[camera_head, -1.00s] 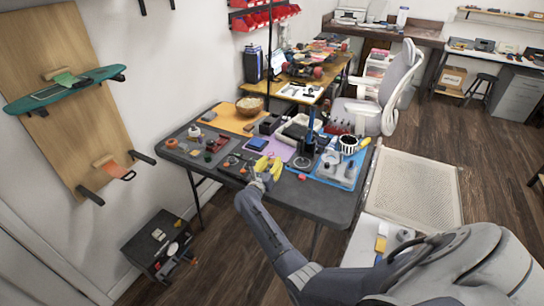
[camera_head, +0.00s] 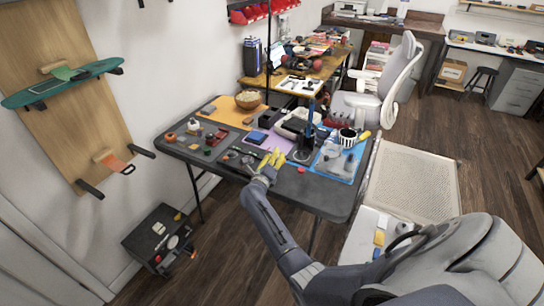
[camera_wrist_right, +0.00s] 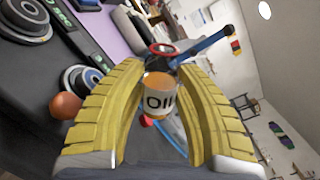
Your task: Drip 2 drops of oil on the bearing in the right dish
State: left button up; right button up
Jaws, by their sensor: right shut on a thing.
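My right gripper (camera_head: 272,160) is over the front edge of the dark table in the head view. In the right wrist view its yellow fingers (camera_wrist_right: 158,95) are shut on a white bottle marked OIL (camera_wrist_right: 160,98), with an orange-brown round end facing the camera. Two round metal pieces, seemingly bearings in dishes, lie on the dark surface to the left. I cannot tell which dish is the right one. My left gripper is out of view.
A blue mat (camera_head: 340,167) with a striped cup (camera_head: 347,137) is on the table's right side. A blue post (camera_head: 309,122) stands near the middle. A small orange-red ball (camera_wrist_right: 65,105) is near the closer dish. A wooden bowl (camera_head: 248,99) is at the back.

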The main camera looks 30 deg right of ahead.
jog(key=f+n, duration=0.1)
jog(key=n, duration=0.1)
jog(key=f+n, duration=0.1)
jog(key=shift+s+d+f+n, duration=0.3)
jog(key=shift+s+d+n, duration=0.05)
jog(key=shift+n, duration=0.05)
jog(key=shift+s+r+n, duration=0.1)
jog(key=shift+r+n, duration=0.35)
jog(key=shift+n, duration=0.45)
jog(key=shift+s+r+n, duration=0.1)
jog(key=shift+r+n, duration=0.35)
jog(key=shift+n, duration=0.45)
jog(key=shift+d, duration=0.1)
jog(key=shift+r, duration=0.1)
jog(key=shift+w+r+n, duration=0.1)
jog(key=shift+r+n, duration=0.35)
jog(key=shift+n, duration=0.65)
jog(key=shift+w+r+n, duration=0.1)
jog(key=shift+r+n, duration=0.35)
jog(key=shift+n, duration=0.65)
dwell(0.5)
notch_tip(320, 180, down, 3)
jog(key=m, duration=0.5)
jog(key=shift+s+r+m, duration=0.1)
jog(key=shift+r+m, duration=0.1)
jog(key=shift+m, duration=0.2)
